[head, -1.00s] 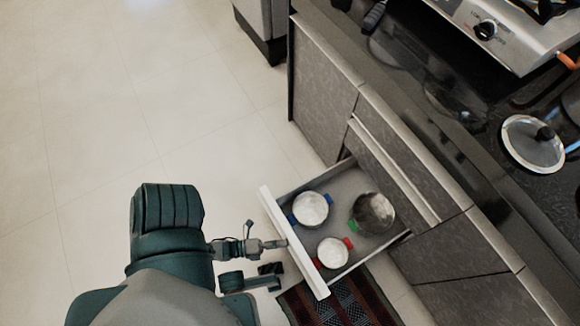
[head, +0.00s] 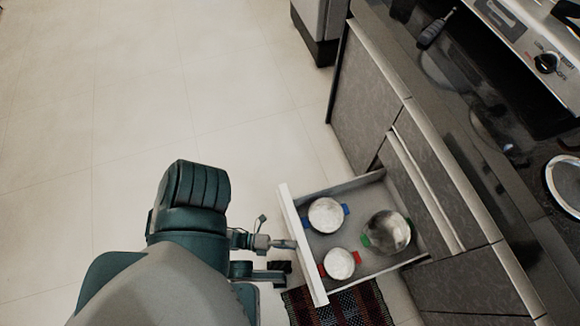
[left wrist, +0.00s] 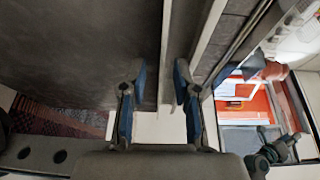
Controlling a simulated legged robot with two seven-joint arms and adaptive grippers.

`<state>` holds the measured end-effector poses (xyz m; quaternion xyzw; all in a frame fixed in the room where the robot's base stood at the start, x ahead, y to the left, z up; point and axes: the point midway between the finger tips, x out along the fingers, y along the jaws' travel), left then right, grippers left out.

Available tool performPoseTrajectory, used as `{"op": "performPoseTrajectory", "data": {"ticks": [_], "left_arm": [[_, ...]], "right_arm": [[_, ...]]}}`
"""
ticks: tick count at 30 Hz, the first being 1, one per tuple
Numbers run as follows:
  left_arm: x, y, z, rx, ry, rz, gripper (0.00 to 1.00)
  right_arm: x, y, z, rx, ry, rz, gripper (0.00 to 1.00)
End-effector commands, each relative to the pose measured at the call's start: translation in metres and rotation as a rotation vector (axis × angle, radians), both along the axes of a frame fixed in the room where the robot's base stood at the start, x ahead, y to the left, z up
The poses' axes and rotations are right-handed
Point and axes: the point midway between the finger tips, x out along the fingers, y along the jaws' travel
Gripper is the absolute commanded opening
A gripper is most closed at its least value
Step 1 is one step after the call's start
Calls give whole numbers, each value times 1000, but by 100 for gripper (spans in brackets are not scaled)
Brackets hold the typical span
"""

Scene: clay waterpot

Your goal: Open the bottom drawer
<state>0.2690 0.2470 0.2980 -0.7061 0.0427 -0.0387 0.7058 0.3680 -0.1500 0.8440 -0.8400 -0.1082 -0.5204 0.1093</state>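The bottom drawer (head: 303,250) is pulled well out from the cabinet in the head view, below a closed upper front. It holds a pot with blue handles (head: 326,215), a pot with red handles (head: 339,264) and a darker pot with green handles (head: 387,232). My left gripper (head: 287,256) is at the outer side of the drawer's pale front, one finger reaching to its top edge. In the left wrist view its two blue-padded fingers (left wrist: 158,100) stand apart, with a pale edge near the right one. Contact is unclear. My right gripper is not in view.
The cabinet (head: 372,95) and dark counter with a stove (head: 545,62) stand at the right. A striped rug (head: 350,306) lies below the drawer. The tiled floor (head: 110,110) at the left is clear.

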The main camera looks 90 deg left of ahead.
Motion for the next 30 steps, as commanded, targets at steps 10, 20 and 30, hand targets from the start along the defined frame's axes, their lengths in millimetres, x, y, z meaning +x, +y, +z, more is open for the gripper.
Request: {"op": "performPoseTrajectory", "data": {"ticks": [10,20,30], "left_arm": [[-28,4,-1,1,3,3,31],[-98,11,-1,1,4,1,31],[-119,13,0,2,0,0,31]], "right_arm": [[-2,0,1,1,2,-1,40],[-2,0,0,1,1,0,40],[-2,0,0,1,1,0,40]]}}
